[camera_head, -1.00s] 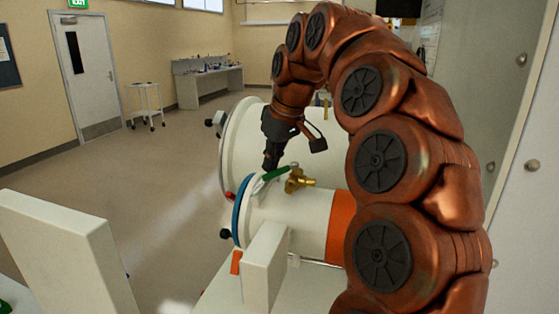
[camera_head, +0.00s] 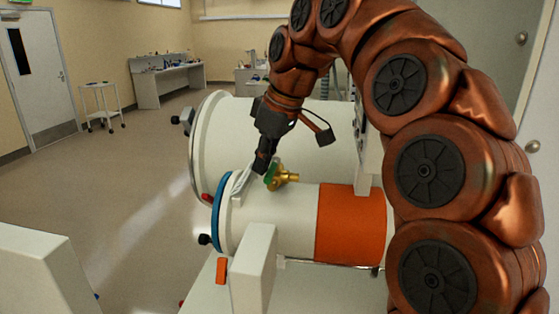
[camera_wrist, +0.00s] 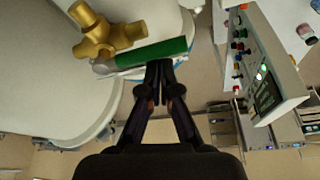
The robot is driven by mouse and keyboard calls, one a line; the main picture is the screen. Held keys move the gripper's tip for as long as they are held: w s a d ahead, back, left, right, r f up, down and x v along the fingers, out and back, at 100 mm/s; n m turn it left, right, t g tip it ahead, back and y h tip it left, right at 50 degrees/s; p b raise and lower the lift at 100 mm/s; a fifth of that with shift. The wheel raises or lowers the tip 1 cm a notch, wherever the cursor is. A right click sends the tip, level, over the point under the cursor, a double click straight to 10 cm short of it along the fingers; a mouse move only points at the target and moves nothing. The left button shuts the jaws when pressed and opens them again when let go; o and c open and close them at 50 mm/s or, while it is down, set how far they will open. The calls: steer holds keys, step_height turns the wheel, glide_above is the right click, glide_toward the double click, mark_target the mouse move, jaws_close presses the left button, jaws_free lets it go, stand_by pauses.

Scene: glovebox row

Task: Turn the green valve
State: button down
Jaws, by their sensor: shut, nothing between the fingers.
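The green valve handle (camera_head: 270,174) sits on a brass valve body (camera_head: 287,178) on top of the small white cylinder with a blue ring. In the wrist view the green handle (camera_wrist: 160,50) runs to the right from the brass body (camera_wrist: 98,36), with a bare metal part near the brass. My gripper (camera_head: 262,165) points down beside the handle, on its left in the head view. In the wrist view my fingertips (camera_wrist: 159,66) are closed together at the handle's lower edge, with nothing between them. Whether they touch it, I cannot tell.
The small cylinder has an orange band (camera_head: 350,224) and a blue end ring (camera_head: 217,213). A larger white cylinder (camera_head: 320,125) lies behind it. A white post (camera_head: 254,268) stands in front. A control panel (camera_wrist: 265,75) shows in the wrist view. The floor at left is open.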

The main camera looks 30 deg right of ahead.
steer(key=shift+s, duration=0.1)
stand_by(0.4)
step_height(320, 180, up, 10)
steer(key=p, duration=0.6)
steer(key=shift+w+a, duration=0.2)
stand_by(0.5)
stand_by(0.3)
